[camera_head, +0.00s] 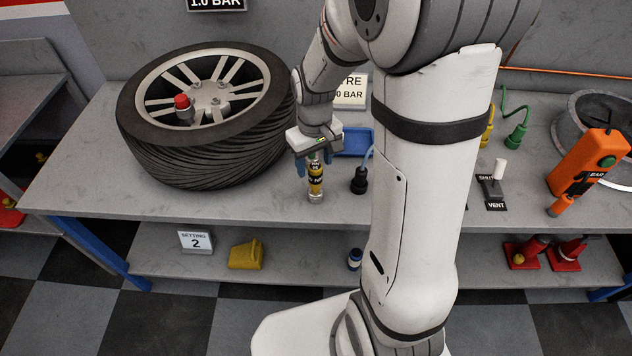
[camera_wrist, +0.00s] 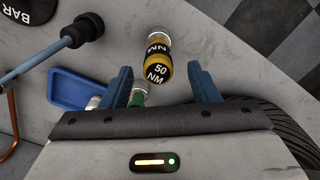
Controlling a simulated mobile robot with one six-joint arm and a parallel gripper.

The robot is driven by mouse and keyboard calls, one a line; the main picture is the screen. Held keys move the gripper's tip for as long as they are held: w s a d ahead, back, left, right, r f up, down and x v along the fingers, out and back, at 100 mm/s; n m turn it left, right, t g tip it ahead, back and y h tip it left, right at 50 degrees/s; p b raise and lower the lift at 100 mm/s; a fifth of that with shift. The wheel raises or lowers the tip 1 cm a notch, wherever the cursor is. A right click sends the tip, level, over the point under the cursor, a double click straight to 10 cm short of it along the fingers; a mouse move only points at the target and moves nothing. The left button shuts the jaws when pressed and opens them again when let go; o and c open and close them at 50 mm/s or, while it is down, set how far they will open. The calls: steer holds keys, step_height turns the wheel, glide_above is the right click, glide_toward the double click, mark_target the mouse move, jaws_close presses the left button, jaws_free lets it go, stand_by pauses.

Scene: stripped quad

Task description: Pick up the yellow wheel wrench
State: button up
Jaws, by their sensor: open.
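The yellow wheel wrench (camera_head: 315,182) shows in the head view at the front part of the grey bench, with dark bands and a silver end towards the bench's front edge. In the wrist view the wrench (camera_wrist: 159,66) has a black band marked 50 NM and a silver end. My gripper (camera_head: 314,163) is open, its blue fingers at the wrench's far end in the head view. In the wrist view my gripper (camera_wrist: 161,72) has one finger on each side of the wrench's near end, with gaps on both sides. I cannot tell the fingers' exact height over it.
A small green and silver piece (camera_wrist: 139,94) shows near the left finger. A large tyre (camera_head: 205,150) lies left of my gripper. A blue tray (camera_head: 356,143) and a dark plug with a blue cable (camera_head: 359,181) are to the right. Bare bench lies in front of the tyre.

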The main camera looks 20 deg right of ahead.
step_height(320, 180, down, 4)
steer(key=shift+d+f, duration=0.1)
steer(key=shift+c, duration=0.3)
steer(key=c, duration=1.1)
step_height(320, 180, up, 9)
steer(key=shift+r, duration=0.6)
steer(key=shift+d, duration=0.1)
